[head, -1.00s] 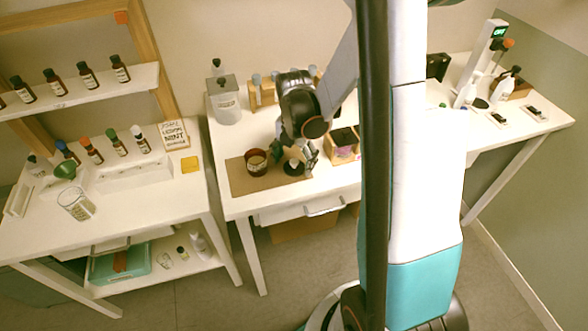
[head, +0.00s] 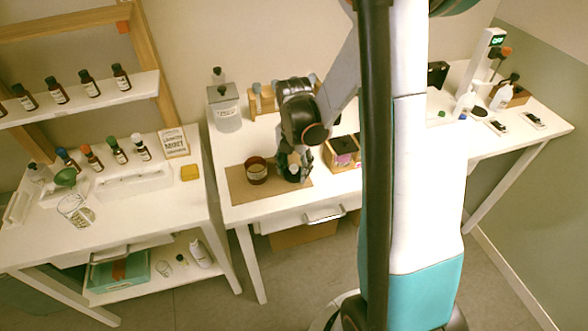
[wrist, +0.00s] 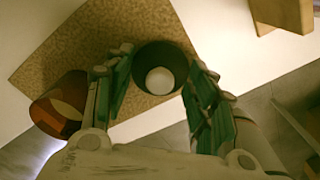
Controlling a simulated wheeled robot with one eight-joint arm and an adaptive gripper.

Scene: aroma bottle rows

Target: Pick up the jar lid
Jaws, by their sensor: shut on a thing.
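The jar lid (wrist: 172,57) is a dark round piece with a pale round knob, seen in the wrist view between the two fingers. My gripper (wrist: 158,76) is shut on the lid, one finger on each side. In the head view my gripper (head: 295,172) is low over the right part of the brown mat and mostly hides the lid. I cannot tell whether the lid touches the mat. The reddish-brown jar (head: 257,171) stands on the mat just left of my gripper; it also shows at the left in the wrist view (wrist: 62,100).
The brown mat (head: 240,190) lies near the table's front edge. A wooden box (head: 342,150) stands close to the right of my gripper. A clear canister (head: 224,108) and a wooden rack of vials (head: 262,102) stand behind. A side table with bottles is at left.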

